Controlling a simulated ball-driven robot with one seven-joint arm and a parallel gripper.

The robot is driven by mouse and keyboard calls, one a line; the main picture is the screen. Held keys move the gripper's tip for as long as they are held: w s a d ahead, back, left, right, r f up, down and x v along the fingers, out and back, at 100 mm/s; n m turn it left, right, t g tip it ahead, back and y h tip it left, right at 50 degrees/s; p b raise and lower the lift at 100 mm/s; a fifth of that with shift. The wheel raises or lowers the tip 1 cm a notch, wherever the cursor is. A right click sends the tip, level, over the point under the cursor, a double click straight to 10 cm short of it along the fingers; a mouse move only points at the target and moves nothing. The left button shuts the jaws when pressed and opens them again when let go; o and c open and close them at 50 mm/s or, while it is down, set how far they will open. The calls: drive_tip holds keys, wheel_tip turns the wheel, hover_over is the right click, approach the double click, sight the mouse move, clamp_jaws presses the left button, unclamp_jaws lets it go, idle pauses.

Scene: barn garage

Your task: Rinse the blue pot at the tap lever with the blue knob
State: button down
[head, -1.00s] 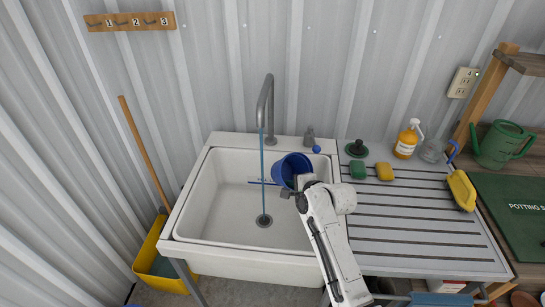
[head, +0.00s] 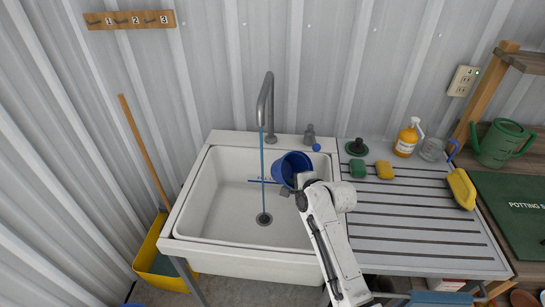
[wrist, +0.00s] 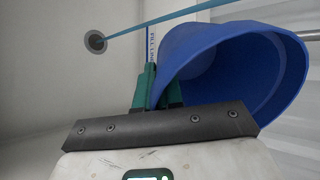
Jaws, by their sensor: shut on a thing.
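The blue pot (head: 291,167) is held over the right part of the white sink (head: 190,205), tilted. My gripper (head: 295,190) is shut on the pot's wall; the wrist view shows the green fingertips (wrist: 158,88) pinching the rim of the pot (wrist: 235,65). A blue stream of water (head: 262,165) falls from the grey tap spout (head: 266,100) to the drain (head: 264,219), left of the pot and apart from it. The tap lever (head: 310,136) with its blue knob (head: 316,148) is at the sink's back right.
The left half of the basin is free.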

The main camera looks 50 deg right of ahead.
drive_tip(key=shift+s+a+r+p, duration=0.15)
drive_tip(key=shift+s+r+p, duration=0.65)
drive_tip(key=shift+p, duration=0.4)
drive_tip(key=shift+s, duration=0.25)
drive_tip(key=v, duration=0.3)
drive_tip(key=shift+s+r, duration=0.15)
drive_tip(key=shift+r, duration=0.25)
